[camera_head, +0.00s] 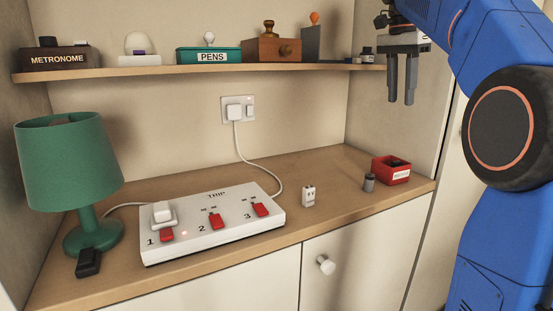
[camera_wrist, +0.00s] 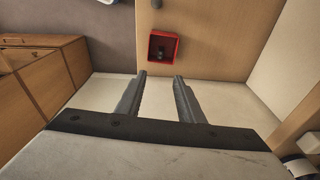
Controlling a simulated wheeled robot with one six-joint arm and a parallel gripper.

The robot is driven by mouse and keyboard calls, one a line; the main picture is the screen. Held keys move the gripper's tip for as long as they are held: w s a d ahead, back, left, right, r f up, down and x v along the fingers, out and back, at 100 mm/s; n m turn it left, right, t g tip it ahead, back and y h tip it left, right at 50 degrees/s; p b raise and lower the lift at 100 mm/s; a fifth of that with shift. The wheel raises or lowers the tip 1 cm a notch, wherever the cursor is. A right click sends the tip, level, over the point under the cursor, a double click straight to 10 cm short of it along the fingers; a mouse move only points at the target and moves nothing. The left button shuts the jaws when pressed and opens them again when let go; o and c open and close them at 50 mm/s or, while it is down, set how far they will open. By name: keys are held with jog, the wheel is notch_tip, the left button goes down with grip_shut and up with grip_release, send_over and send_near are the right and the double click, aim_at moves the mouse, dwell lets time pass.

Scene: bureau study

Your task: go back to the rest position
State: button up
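My gripper (camera_head: 402,98) hangs in the air at the upper right of the head view, with its fingers pointing down. It is well above the desk and close to the right end of the shelf. In the wrist view the two fingers of my gripper (camera_wrist: 159,80) stand apart with nothing between them, so it is open and empty. The red box (camera_head: 391,170) is on the desk below; it also shows ahead of the fingers in the wrist view (camera_wrist: 152,56), with something dark inside. Nothing touches the fingers.
The shelf (camera_head: 190,70) bears a metronome, a pens box, a wooden grinder and other items. On the desk (camera_head: 330,190) are a green lamp (camera_head: 68,165), a white power strip (camera_head: 213,222), a small white plug (camera_head: 308,196) and a grey cylinder (camera_head: 369,183). The front right desk is clear.

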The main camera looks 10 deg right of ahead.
jog(key=s+a+f+n+t, duration=0.1)
jog(key=s+a+f+n, duration=0.3)
jog(key=s+f, duration=0.5)
jog(key=s+a+f+n+t+y, duration=0.1)
jog(key=s+a+f+n, duration=0.3)
jog(key=s+f, duration=0.6)
jog(key=s+a+f+n+t, duration=0.2)
jog(key=s+a+f+n, duration=0.3)
jog(key=f, duration=1.5)
jog(key=s+n, duration=0.1)
jog(key=s, duration=0.4)
jog(key=shift+s+f+n+y, duration=0.2)
jog(key=shift+f+n+y, duration=0.05)
jog(key=shift+n+y, duration=0.15)
